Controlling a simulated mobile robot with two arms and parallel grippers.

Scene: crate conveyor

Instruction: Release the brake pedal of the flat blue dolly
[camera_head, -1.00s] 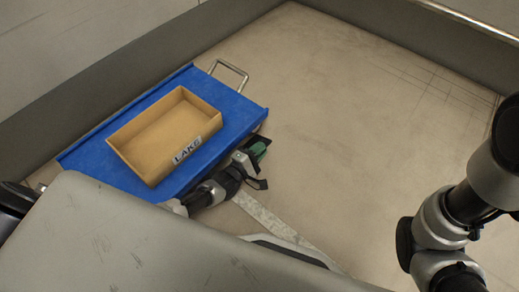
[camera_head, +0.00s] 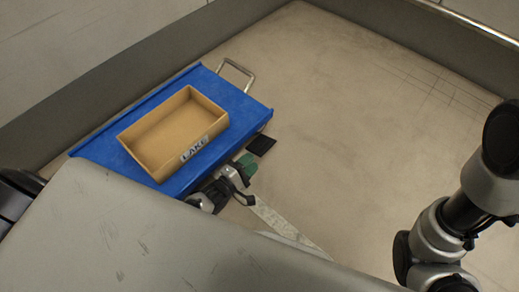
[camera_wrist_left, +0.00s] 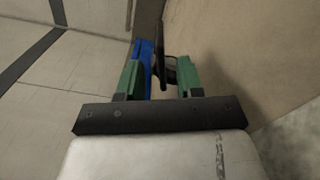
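The flat blue dolly (camera_head: 255,108) stands on the floor in the head view. Its handle loop is at the far end. A black square pedal (camera_head: 261,145) sticks out from its near right side. My left gripper (camera_head: 247,166), with green fingertips, is beside the dolly, just short of the pedal in the picture. In the left wrist view the two green fingers (camera_wrist_left: 158,78) are apart and the gripper is open. Beyond them show the dark pedal (camera_wrist_left: 162,55), nearly edge-on, and a strip of blue dolly (camera_wrist_left: 145,50). My right gripper is out of the picture; only its arm shows.
An open tan crate (camera_head: 146,155) labelled "LAKE" sits on the dolly. A grey wall (camera_head: 90,93) runs behind the dolly. The floor (camera_head: 350,120) to the right of the dolly is clear.

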